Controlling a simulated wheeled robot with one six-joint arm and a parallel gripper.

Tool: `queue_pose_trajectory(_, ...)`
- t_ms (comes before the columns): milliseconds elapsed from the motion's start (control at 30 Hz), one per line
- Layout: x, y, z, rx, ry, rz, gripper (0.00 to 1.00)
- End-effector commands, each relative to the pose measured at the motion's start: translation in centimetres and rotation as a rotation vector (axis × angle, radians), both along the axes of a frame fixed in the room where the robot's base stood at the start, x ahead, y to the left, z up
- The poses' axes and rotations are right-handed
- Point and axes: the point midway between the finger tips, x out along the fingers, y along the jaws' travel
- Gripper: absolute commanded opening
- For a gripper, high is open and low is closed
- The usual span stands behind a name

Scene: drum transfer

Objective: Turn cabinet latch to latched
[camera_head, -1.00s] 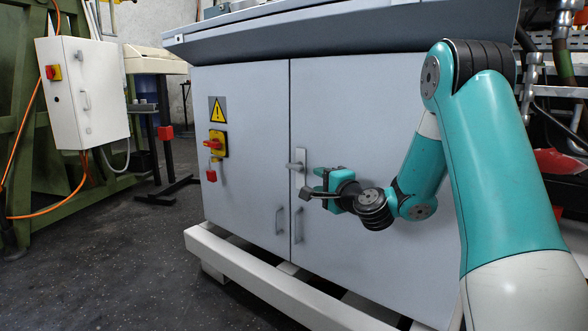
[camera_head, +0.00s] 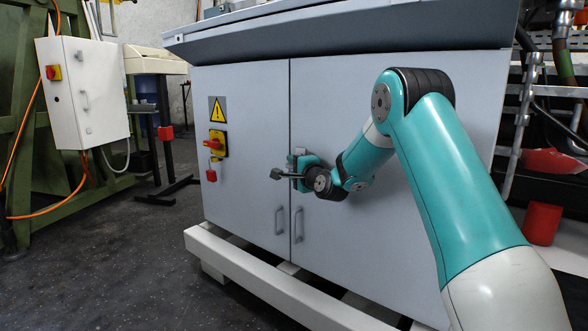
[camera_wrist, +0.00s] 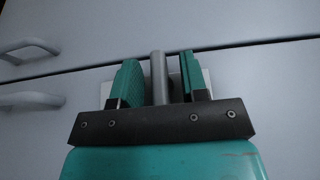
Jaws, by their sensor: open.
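The cabinet latch shows in the wrist view as a grey bar handle (camera_wrist: 158,78) on a pale plate (camera_wrist: 207,78) by the seam between the cabinet doors. My gripper (camera_wrist: 160,64) is open, with one teal finger on each side of the handle. Gaps show between the handle and the fingers, so it is not clamped. In the head view my gripper (camera_head: 299,163) is at the door seam of the grey cabinet (camera_head: 245,110) and hides most of the latch, so its angle is hard to tell there.
Two door handles (camera_head: 298,225) sit below my gripper. A red and yellow switch (camera_head: 218,144) and a red padlock-like part (camera_head: 211,175) are on the left door. A white base beam (camera_head: 260,279) juts out in front. A red bucket (camera_head: 541,223) stands at right.

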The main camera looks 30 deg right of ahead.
Motion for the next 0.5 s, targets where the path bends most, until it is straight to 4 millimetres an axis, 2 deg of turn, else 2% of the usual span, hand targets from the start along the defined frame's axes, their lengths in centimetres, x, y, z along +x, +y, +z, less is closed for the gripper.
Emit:
queue_pose_trajectory(67,-0.02,0.01,0.0,0.0,0.0,0.0,0.38)
queue_pose_trajectory(233,-0.03,0.01,0.0,0.0,0.0,0.0,0.0)
queue_pose_trajectory(500,-0.05,-0.01,0.3,-0.006,0.017,0.0,0.0)
